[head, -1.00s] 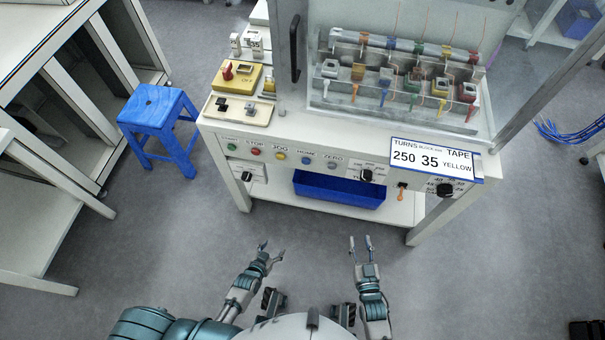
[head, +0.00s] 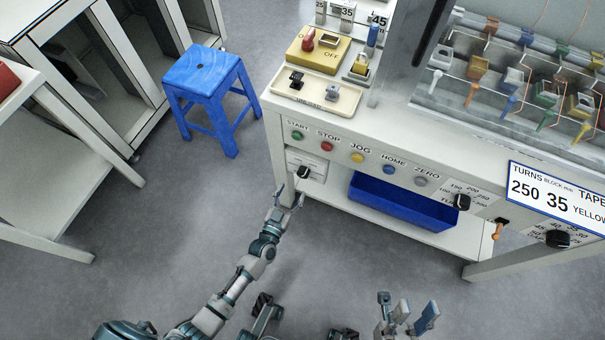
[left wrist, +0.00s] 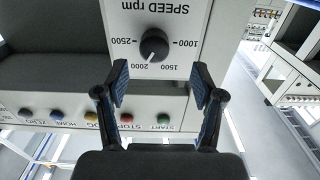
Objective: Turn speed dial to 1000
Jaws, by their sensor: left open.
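The speed dial (head: 304,172) is a black knob on the white lower-left panel of the machine. The left wrist view shows the dial (left wrist: 154,46) upside down, with the label SPEED rpm and marks 1000, 1500, 2000 and 2500. Its white pointer line is closest to the 2000 mark. My left gripper (head: 290,196) is open just in front of and below the dial in the head view. In the left wrist view its open fingers (left wrist: 159,76) frame the space before the dial, not touching it. My right gripper (head: 408,308) is open and empty at the bottom of the head view.
Coloured buttons, from START (head: 297,135) to ZERO (head: 420,181), line the front above the dial. A blue bin (head: 400,208) sits on the lower shelf. Another black knob (head: 462,202) is to the right. A blue stool (head: 203,75) stands left, with clear floor before it.

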